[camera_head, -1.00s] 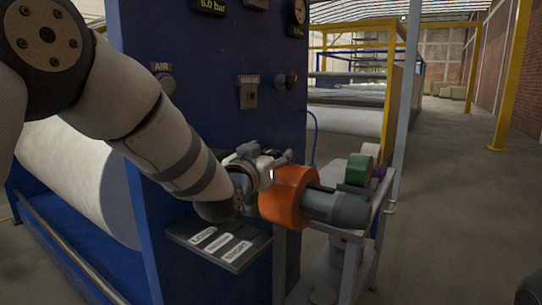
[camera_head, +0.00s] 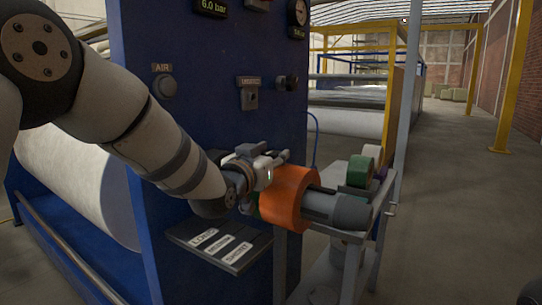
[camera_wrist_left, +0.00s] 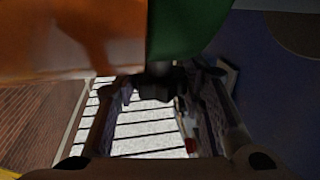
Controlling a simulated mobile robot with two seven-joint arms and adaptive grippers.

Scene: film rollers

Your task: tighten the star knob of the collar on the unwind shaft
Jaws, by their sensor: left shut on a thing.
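An orange roll (camera_head: 287,200) sits around the grey unwind shaft (camera_head: 345,211). Just left of it a green ring (camera_head: 256,208), which looks like the collar, shows as a sliver behind my left gripper (camera_head: 266,178). In the left wrist view the green ring (camera_wrist_left: 185,28) stands beside the orange roll (camera_wrist_left: 70,42). A dark knob (camera_wrist_left: 158,84) shows below the green ring, between the fingers of my left gripper (camera_wrist_left: 165,90). The fingers are shut on it. Its star shape is too dark to make out. My right gripper is not in view.
A blue machine panel (camera_head: 215,90) with gauges and an AIR button (camera_head: 166,86) stands behind the gripper. A labelled plate (camera_head: 220,247) juts out below it.

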